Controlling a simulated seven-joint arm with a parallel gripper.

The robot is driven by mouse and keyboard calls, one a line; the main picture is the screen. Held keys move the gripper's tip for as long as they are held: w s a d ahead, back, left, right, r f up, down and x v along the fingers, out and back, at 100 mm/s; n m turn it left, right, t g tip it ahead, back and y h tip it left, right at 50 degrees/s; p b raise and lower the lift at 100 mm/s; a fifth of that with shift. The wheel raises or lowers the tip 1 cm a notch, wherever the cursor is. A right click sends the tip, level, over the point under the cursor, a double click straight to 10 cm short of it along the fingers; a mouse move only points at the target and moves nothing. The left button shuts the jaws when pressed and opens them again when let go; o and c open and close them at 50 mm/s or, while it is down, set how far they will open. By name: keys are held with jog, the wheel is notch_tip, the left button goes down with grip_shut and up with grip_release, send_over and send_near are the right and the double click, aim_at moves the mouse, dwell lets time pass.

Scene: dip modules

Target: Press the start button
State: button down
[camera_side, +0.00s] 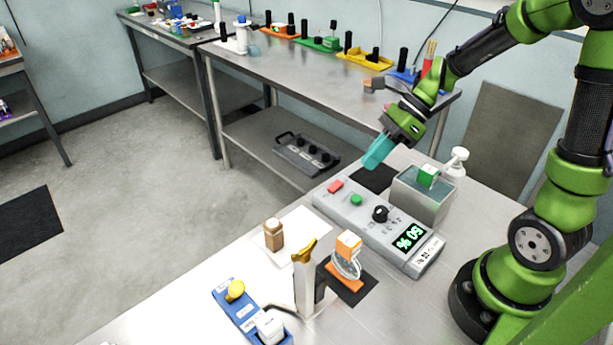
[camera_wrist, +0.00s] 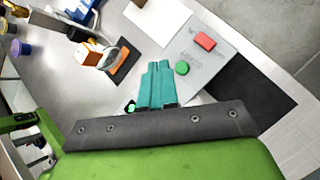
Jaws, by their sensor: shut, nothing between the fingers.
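A grey control box (camera_side: 378,238) lies on the near steel table. It carries a red button (camera_side: 335,187), a green button (camera_side: 356,200), a black knob (camera_side: 380,214) and a lit display reading about "50 %" (camera_side: 410,238). My gripper (camera_side: 374,160) has teal fingers, shut and empty, in the air above the button end of the box. In the wrist view the fingers (camera_wrist: 157,70) point toward the box (camera_wrist: 200,55), with the green button (camera_wrist: 182,68) just right of the tips and the red button (camera_wrist: 205,41) further up. Which button is start cannot be read clearly.
A clear-sided tank (camera_side: 423,195) with a green block (camera_side: 428,175) stands right behind the box. A brown bottle (camera_side: 274,234), a white stand with a yellow top (camera_side: 305,280) and an orange-capped beaker (camera_side: 347,258) stand in front.

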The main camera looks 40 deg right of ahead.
aim_at(360, 196)
jog(key=m, duration=0.1)
jog(key=w+r+m, duration=0.1)
jog(key=m, duration=0.1)
jog(key=m+y, duration=0.1)
jog(key=m, duration=0.1)
jog(key=shift+w+a+r+t, duration=0.15)
jog(key=shift+w+a+t, duration=0.15)
jog(key=shift+w+t, duration=0.1)
jog(key=shift+f, duration=4.4)
jog(key=shift+f, duration=0.1)
jog(key=shift+f, duration=0.35)
jog(key=shift+s+f, duration=0.1)
jog(key=shift+f, duration=0.3)
jog(key=shift+r, duration=0.85)
